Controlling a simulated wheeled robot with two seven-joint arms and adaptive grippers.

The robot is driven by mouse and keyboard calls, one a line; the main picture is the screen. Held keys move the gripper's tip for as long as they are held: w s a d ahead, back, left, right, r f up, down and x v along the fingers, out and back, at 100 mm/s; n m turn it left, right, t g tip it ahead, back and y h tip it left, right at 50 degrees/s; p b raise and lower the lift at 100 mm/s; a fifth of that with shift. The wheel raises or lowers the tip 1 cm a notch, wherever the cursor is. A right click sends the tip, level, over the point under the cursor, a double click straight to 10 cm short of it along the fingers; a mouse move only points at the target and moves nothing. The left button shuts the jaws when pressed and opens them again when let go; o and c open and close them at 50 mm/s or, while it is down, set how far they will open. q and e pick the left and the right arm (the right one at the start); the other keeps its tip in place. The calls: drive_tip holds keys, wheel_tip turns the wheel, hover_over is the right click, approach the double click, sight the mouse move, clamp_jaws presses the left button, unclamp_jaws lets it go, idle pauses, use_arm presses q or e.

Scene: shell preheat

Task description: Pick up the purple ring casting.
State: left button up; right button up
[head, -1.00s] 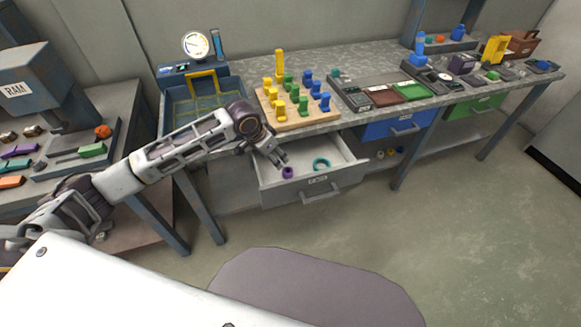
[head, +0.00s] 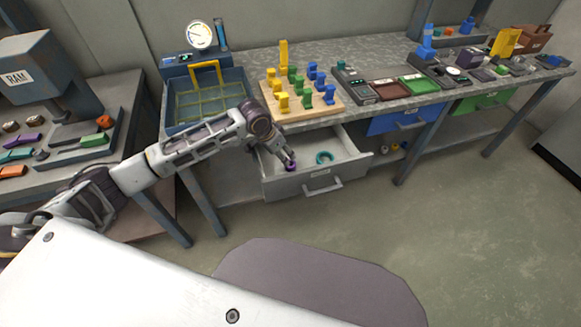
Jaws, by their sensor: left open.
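The purple ring casting (head: 291,168) lies in the open grey drawer (head: 318,181) under the bench, near its left front part. My left gripper (head: 290,162) reaches down into the drawer right at the casting and partly covers it. Its jaws are open; whether they touch the casting is too small to tell. A teal ring (head: 324,157) lies in the same drawer, to the right of the purple one. My right gripper is not in view.
A wooden peg board (head: 300,105) with yellow, green and blue pieces stands on the bench above the drawer. A blue-grey basket (head: 207,108) stands to its left. A blue drawer (head: 404,121) is to the right. The drawer's right part is clear.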

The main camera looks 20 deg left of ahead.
use_arm(q)
drive_tip(key=x, duration=0.4)
drive_tip(key=shift+b, duration=0.3)
drive_tip(key=shift+d, duration=0.1)
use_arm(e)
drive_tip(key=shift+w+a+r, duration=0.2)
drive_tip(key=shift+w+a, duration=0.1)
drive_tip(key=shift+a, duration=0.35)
use_arm(q)
drive_tip(key=shift+f, duration=0.15)
